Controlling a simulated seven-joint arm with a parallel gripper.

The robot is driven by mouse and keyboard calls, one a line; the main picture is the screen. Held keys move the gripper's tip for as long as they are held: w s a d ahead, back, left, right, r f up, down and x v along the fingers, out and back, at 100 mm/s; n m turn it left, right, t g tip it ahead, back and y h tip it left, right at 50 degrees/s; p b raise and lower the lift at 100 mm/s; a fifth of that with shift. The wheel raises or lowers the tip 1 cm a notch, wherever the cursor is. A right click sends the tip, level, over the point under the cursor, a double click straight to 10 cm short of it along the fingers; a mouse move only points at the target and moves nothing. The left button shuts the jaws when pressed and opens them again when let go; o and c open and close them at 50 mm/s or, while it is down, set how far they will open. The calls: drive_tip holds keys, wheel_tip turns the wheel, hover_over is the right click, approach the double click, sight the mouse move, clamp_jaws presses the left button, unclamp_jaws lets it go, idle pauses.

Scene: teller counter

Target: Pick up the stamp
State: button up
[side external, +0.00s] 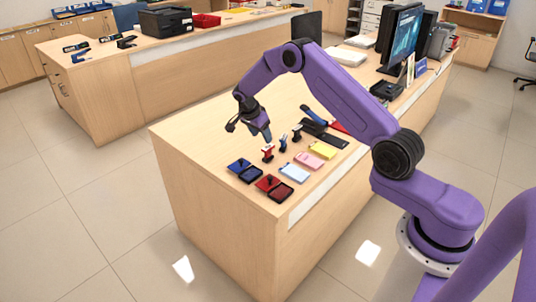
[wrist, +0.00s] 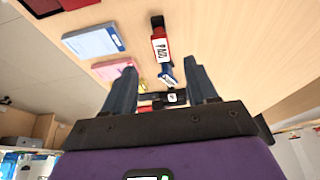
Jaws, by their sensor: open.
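Three stamps stand in a row on the counter (side external: 190,132). The red stamp (side external: 268,153) is nearest the ink pads, the blue stamp (side external: 283,144) is in the middle, and the dark stamp (side external: 297,134) is farthest back. My gripper (side external: 263,134) is open and points down above the row, close to the red stamp. In the wrist view, my gripper (wrist: 160,65) has its fingers apart with nothing held. The red stamp (wrist: 160,48) with a white label, the blue stamp (wrist: 167,76) and the dark stamp (wrist: 172,98) line up across the gap between the fingers.
A blue ink pad (side external: 239,165) and a red ink pad (side external: 268,183) lie left of the stamps. Light-blue (side external: 294,173), pink (side external: 309,161) and yellow (side external: 323,151) note pads lie in front. A black tray (side external: 330,138) and blue stapler (side external: 313,116) lie behind. The counter's left end is bare.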

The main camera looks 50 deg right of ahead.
sight(266, 148)
drive_tip(key=x, duration=1.1)
drive_tip(key=shift+a+f, duration=0.1)
drive_tip(key=shift+f, duration=0.25)
drive_tip(key=c, duration=1.1)
